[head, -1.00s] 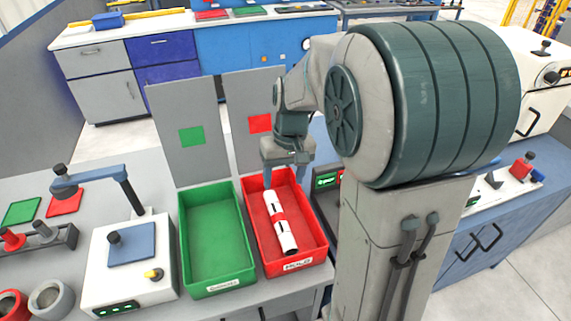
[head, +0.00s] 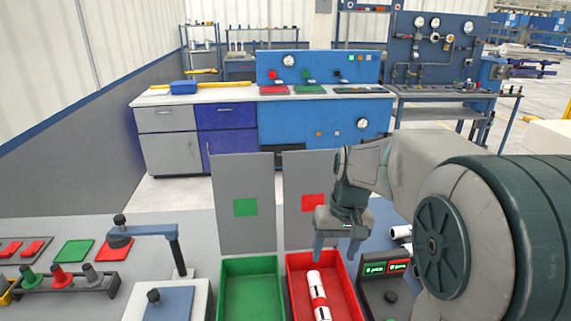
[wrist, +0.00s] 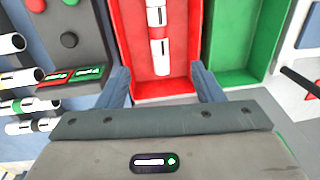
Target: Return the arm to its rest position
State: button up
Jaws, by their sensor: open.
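My gripper (head: 339,246) is open and empty above the far end of the red bin (head: 298,261). In the wrist view its two fingers (wrist: 160,90) stand wide apart with nothing between them. A white pipe with a red band (head: 318,294) lies lengthwise in the red bin, apart from the fingers. The pipe also shows in the wrist view (wrist: 157,17), beyond the fingertips. My arm reaches in from the right of the head view.
The green bin (head: 249,267) stands left of the red bin and looks empty. Grey upright panels (head: 243,185) stand behind both bins. A control box (head: 374,290) and white pipes (head: 401,232) are to the right. A press-like fixture (head: 165,302) is at left.

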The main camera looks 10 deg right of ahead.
jog(key=s+a+t+h, duration=0.1)
jog(key=s+t, duration=0.1)
jog(key=s, duration=1.1)
jog(key=shift+s+a+t, duration=0.35)
jog(key=shift+s+t, duration=0.05)
dwell(0.7)
